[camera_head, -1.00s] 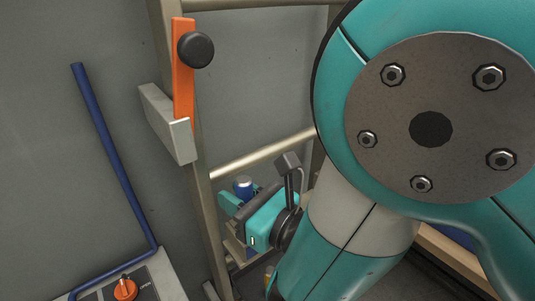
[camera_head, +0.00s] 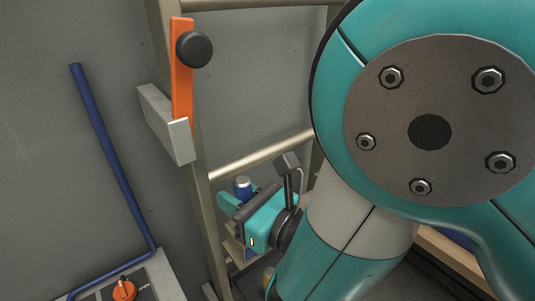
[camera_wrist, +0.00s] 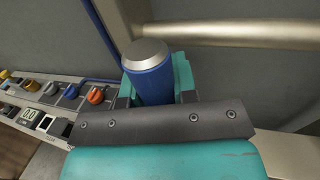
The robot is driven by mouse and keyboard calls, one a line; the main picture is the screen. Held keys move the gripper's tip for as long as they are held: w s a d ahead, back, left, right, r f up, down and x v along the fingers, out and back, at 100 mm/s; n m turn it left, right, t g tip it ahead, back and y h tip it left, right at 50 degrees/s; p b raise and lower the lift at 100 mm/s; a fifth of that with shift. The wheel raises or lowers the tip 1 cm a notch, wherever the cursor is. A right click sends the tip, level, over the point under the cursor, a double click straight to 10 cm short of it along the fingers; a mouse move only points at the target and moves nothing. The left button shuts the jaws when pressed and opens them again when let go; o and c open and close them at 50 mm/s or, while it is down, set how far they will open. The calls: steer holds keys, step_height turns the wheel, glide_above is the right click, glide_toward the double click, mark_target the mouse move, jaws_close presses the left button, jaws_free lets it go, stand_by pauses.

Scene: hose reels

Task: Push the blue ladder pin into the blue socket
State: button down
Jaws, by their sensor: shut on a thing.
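The blue pin (camera_head: 243,187) stands upright beside the ladder rail, with a pale metal cap on top. In the wrist view the blue pin (camera_wrist: 150,75) sits between the teal fingers, and its lower part is hidden behind the gripper body. My gripper (camera_head: 231,204) is shut on the pin, low at the ladder's left rail. A light metal bracket with a bit of blue (camera_head: 249,253) shows just under the gripper. I cannot tell whether this blue is the pin's lower end or the socket.
The ladder (camera_head: 197,170) rises close beside my gripper, with a rung (camera_head: 262,155) behind it. An orange lever with a black knob (camera_head: 183,75) is higher on the rail. A blue pipe (camera_head: 113,160) and a control panel with an orange knob (camera_head: 124,290) stand at left.

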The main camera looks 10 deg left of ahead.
steer(key=shift+f+b, duration=1.6)
steer(key=shift+f, duration=0.05)
steer(key=c, duration=0.8)
jaws_free()
steer(key=shift+d, duration=0.1)
